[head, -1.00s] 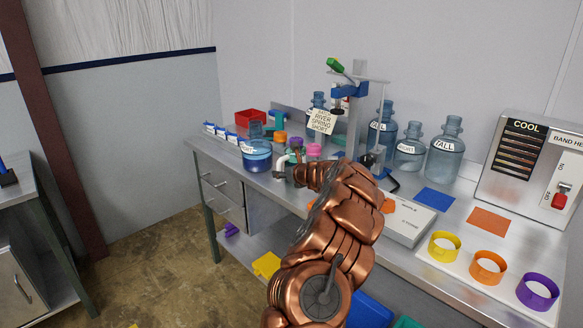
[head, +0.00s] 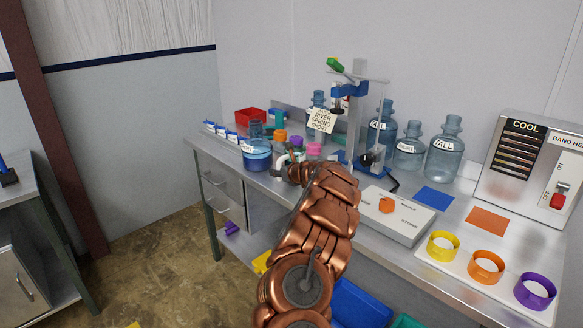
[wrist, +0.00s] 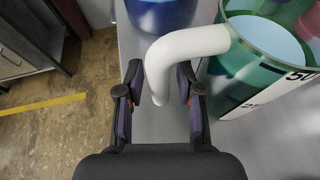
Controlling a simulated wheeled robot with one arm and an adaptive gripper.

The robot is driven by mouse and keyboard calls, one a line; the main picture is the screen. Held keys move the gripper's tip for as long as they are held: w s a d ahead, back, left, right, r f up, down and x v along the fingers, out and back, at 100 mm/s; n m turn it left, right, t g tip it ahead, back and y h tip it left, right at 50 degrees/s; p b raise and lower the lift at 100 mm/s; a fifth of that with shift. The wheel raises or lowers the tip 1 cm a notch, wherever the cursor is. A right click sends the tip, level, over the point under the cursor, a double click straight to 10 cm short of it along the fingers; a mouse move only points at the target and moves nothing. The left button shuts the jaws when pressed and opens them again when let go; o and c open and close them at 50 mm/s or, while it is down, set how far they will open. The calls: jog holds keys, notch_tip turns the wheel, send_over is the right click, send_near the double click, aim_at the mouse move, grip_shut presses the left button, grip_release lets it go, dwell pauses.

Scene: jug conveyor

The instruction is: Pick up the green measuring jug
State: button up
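The green measuring jug (wrist: 258,60) is at the upper right of the wrist view, a clear green cylinder with a white label band and black numbers. Its white bent handle (wrist: 185,45) reaches left and down between the fingers of my gripper (wrist: 160,92). The fingers are spread, one on each side of the handle, with a visible gap at least on the right. In the head view my gripper (head: 284,173) is small at the bench's front edge, and the jug is mostly hidden behind my arm and too small to make out well.
A blue-filled container (head: 257,160) stands just left of the jug. An orange-lidded jar (head: 281,137) and a pink-topped one (head: 313,150) are close behind. A press stand (head: 352,125) and a grey box (head: 400,225) are to the right.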

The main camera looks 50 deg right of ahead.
grip_shut()
dwell(0.3)
jog(key=shift+r, duration=0.15)
notch_tip(320, 180, up, 10)
jog(key=shift+f, duration=0.1)
dwell(0.6)
